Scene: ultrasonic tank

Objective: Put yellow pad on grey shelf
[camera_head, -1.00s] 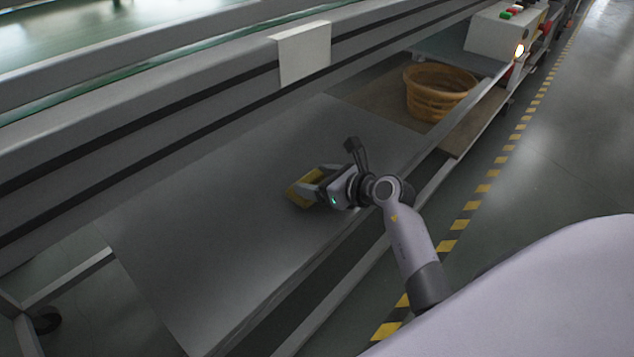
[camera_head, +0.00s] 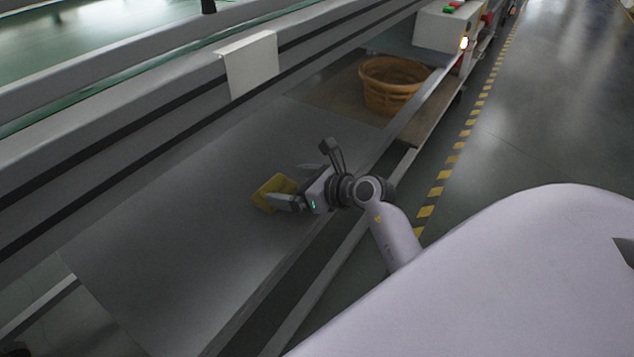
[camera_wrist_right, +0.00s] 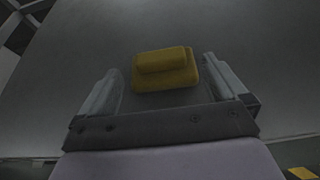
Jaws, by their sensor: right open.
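The yellow pad (camera_head: 272,190) lies on the grey shelf (camera_head: 175,235) under the conveyor frame. It has a raised block on a wider base. My right gripper (camera_head: 288,186) is open and close to the pad, low over the shelf. In the right wrist view the pad (camera_wrist_right: 165,68) sits just beyond and between the two spread fingers (camera_wrist_right: 170,88), with gaps on both sides. No finger appears to touch it. My left gripper is in neither view.
A wicker basket (camera_head: 391,86) stands on a brown mat (camera_head: 335,95) farther along the shelf. The conveyor side rail (camera_head: 130,115) runs above the shelf at the back. A control box (camera_head: 440,27) stands at the far end. The shelf around the pad is bare.

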